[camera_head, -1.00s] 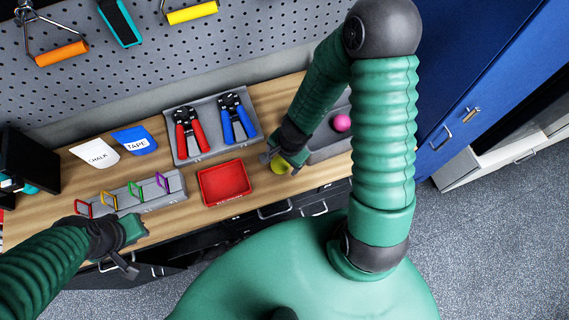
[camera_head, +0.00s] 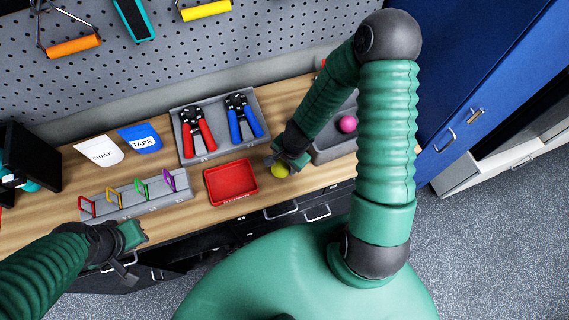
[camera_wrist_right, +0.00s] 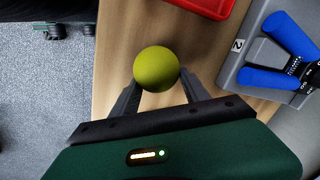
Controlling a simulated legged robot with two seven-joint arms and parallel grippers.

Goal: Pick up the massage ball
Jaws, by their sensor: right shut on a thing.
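A yellow-green ball (camera_head: 280,171) is held between the two fingers of my right gripper (camera_head: 275,165), near the front edge of the wooden bench. In the right wrist view the ball (camera_wrist_right: 156,68) sits between the fingertips of the gripper (camera_wrist_right: 157,82), with the bench top behind it. A pink ball (camera_head: 348,124) lies in a grey tray (camera_head: 335,146) right of my right forearm; the arm hides part of that tray. My left gripper (camera_head: 128,262) is at the lower left by the bench's front edge, apart from these things; its fingers are unclear.
An empty-looking red tray (camera_head: 252,190) is left of the held ball. Behind it, a grey tray (camera_head: 205,157) holds red and blue hand grips. A grey rack (camera_head: 125,207) with coloured carabiners stands at the left. Bare bench (camera_head: 310,178) shows beside the held ball.

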